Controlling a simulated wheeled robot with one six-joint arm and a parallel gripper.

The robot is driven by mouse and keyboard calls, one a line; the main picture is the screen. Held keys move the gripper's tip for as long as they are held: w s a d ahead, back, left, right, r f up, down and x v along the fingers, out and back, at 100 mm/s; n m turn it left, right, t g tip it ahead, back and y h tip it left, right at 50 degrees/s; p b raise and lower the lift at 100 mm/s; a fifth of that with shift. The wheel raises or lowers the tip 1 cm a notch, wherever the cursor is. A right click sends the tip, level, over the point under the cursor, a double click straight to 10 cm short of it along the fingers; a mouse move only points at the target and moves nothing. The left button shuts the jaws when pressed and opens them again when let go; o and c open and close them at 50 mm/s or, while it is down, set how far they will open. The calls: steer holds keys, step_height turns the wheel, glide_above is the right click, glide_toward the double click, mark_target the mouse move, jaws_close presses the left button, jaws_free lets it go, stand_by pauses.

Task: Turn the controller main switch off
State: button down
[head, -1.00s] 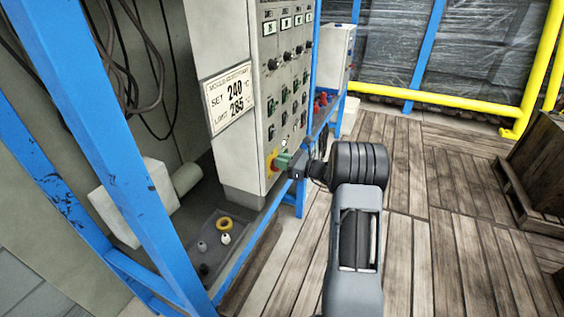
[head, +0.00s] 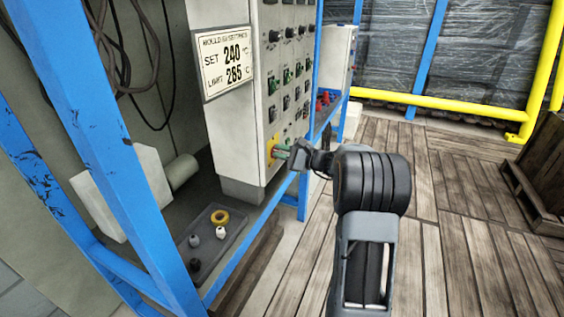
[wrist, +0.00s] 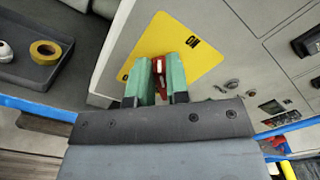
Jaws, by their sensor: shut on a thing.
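The controller (head: 233,130) is a light grey cabinet on the blue frame. Its main switch is a red handle (wrist: 159,70) on a yellow plate (wrist: 170,32), which also shows low on the cabinet front in the head view (head: 270,150). My gripper (wrist: 159,82) has its two green fingers either side of the red handle, shut on it. In the wrist view the plate sits askew to the fingers. In the head view my gripper (head: 283,151) hides the handle.
A sign (head: 224,62) reads SET 240, LIMIT 285. Rows of small switches and knobs (head: 286,77) lie above the main switch. A dark tray (head: 220,243) with a yellow ring (head: 219,217) and small parts is at lower left. A blue post (head: 95,140) stands in front.

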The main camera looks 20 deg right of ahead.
steer(key=n+b, duration=0.2)
steer(key=f+n+b, duration=0.1)
steer(key=b, duration=0.2)
steer(key=n+b, duration=0.2)
steer(key=b, duration=0.1)
steer(key=shift+s+a+f+n, duration=0.2)
steer(key=shift+f+n, duration=0.1)
steer(key=n+b, duration=0.2)
steer(key=b, duration=0.1)
steer(key=shift+f, duration=0.15)
steer(key=shift+n+b, duration=0.6)
steer(key=shift+b, duration=0.3)
steer(key=c, duration=1.1)
jaws_free()
steer(key=p+v, duration=0.3)
steer(key=v, duration=1)
steer(key=shift+s+d, duration=0.25)
steer(key=shift+s, duration=0.1)
